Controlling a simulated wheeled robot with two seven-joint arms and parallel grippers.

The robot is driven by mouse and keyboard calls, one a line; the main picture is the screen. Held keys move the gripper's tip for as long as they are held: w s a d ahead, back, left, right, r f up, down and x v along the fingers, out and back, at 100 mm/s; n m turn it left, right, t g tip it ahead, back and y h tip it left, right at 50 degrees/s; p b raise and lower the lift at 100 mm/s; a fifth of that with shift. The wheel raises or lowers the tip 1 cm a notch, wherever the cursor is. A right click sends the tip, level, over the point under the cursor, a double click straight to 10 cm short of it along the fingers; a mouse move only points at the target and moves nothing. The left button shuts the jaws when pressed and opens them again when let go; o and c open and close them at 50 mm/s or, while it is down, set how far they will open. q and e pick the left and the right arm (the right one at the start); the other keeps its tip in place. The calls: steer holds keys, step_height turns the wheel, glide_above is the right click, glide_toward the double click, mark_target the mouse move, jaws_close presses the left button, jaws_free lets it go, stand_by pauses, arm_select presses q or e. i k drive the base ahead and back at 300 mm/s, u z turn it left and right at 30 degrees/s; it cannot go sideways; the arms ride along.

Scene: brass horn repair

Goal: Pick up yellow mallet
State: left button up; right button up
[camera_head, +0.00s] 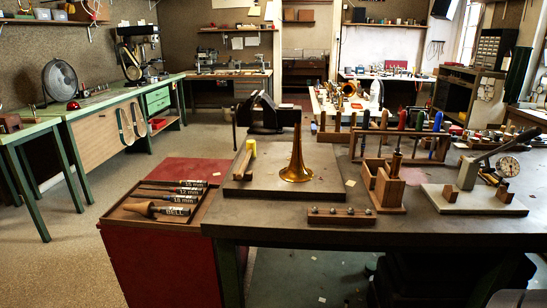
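A mallet (251,148) with a pale yellow head stands out on the left part of a dark raised board (262,187) on the workbench. Its handle runs down and to the left from the head. A brass horn bell (296,160) stands upright, flared end down, to the right of the mallet on the same board.
A black vise (267,113) sits behind the mallet. A red cabinet (160,260) with a wooden tray of labelled tools (185,192) stands left. A wooden block (342,216), a tool rack (400,135) and a dial gauge stand (470,172) occupy the bench (300,232).

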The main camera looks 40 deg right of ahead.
mark_target(251, 144)
steer(key=z, duration=1.3)
steer(key=i, duration=0.15)
steer(key=z, duration=0.25)
